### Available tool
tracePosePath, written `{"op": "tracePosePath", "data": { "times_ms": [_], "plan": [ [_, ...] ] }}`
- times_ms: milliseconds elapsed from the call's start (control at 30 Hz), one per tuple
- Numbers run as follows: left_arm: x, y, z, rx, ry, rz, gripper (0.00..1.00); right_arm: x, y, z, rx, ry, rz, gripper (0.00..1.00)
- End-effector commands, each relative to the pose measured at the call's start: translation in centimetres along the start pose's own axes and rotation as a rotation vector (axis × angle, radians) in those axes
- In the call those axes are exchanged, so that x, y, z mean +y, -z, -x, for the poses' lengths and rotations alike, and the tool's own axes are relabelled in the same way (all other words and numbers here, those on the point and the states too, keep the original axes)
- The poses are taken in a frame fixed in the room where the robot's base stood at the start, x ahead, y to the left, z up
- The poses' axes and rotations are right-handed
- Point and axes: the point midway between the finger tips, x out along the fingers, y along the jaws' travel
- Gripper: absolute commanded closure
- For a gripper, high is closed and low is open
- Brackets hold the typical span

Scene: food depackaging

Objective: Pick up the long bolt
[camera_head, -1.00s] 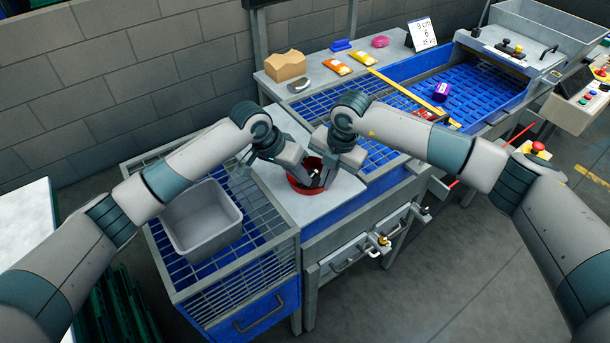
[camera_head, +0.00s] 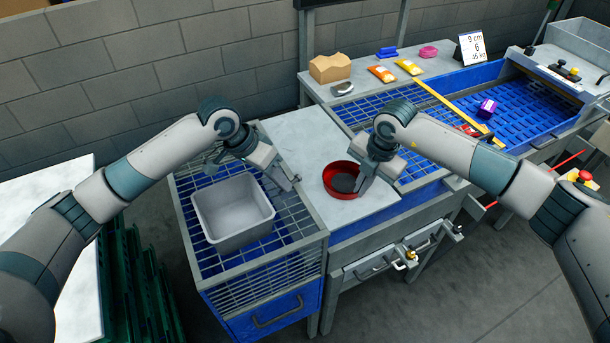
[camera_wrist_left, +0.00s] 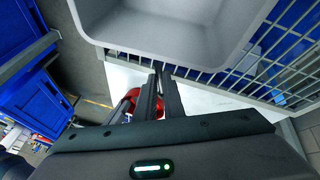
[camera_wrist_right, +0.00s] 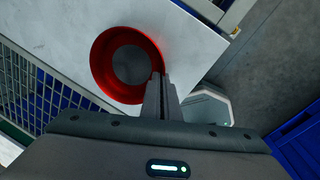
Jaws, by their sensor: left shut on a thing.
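The red bowl (camera_head: 328,182) sits on the pale worktop with a dark grey inside. It also shows in the right wrist view (camera_wrist_right: 98,62). My left gripper (camera_head: 294,186) is left of the bowl, above the worktop edge by the grey bin. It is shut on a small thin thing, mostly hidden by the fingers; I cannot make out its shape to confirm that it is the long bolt. My right gripper (camera_head: 362,189) is at the bowl's right rim with its fingers close together; whether they grip the rim is unclear. No bolt is clearly visible in the bowl.
A grey bin (camera_head: 232,238) stands on the wire grating left of the worktop (camera_head: 300,135). A brown box (camera_head: 330,68), bright packets and a number sign (camera_head: 471,47) stand at the back. A purple item (camera_head: 487,108) lies in the blue tray at the right.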

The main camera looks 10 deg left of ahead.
Motion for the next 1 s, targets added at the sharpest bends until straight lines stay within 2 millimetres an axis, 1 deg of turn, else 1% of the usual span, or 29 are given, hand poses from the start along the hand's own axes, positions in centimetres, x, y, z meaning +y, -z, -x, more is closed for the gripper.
{"op": "tracePosePath", "data": {
  "times_ms": [33, 100, 300, 833, 900, 933, 1000],
  "plan": [
    [-0.6, -0.8, 0.3, -0.001, 0.002, 0.000, 1.00, -0.6, 0.1, -0.6, 0.003, 0.014, -0.003, 1.00],
    [-1.1, -1.5, 0.8, 0.000, 0.002, 0.000, 1.00, -0.6, 0.1, -0.6, 0.003, 0.014, -0.003, 1.00],
    [-1.8, -2.6, 1.5, 0.001, 0.000, 0.000, 1.00, -0.6, 0.1, -0.7, 0.003, 0.015, -0.003, 1.00],
    [-1.9, -2.8, 1.6, 0.001, 0.000, -0.001, 1.00, -0.7, 0.1, -0.7, 0.004, 0.017, -0.003, 1.00],
    [-1.9, -2.8, 1.6, 0.001, 0.000, -0.001, 1.00, -0.7, 0.1, -0.7, 0.004, 0.016, -0.003, 0.81],
    [-1.9, -2.8, 1.6, 0.001, 0.000, -0.001, 1.00, -0.6, 0.1, -0.6, 0.004, 0.015, -0.003, 0.76],
    [-1.9, -2.8, 1.6, 0.001, 0.000, -0.001, 1.00, -0.5, 0.1, -0.5, 0.003, 0.012, -0.002, 0.76]
  ]
}}
